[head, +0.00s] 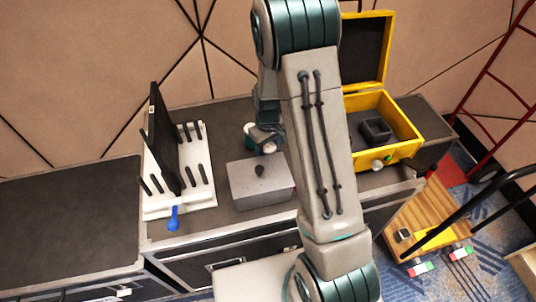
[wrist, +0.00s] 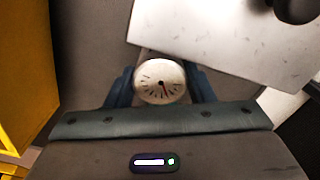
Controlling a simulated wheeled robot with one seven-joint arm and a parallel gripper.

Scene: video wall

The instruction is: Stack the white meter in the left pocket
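In the head view my gripper (head: 264,140) is over the counter behind the grey box, with a bit of the white meter (head: 269,148) showing. The open yellow case (head: 407,128) stands to the right of my arm; its wall also shows in the wrist view (wrist: 22,70). A dark block-like part (head: 376,130) is inside it. My arm hides the case's left part; I cannot make out a left pocket.
The grey box (head: 262,186) with a black knob stands in front of my gripper. A white rack (head: 180,205) with black pegs and an upright dark panel is at the left. A blue-handled item lies at the rack's front. A wooden cart (head: 425,225) stands right of the counter.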

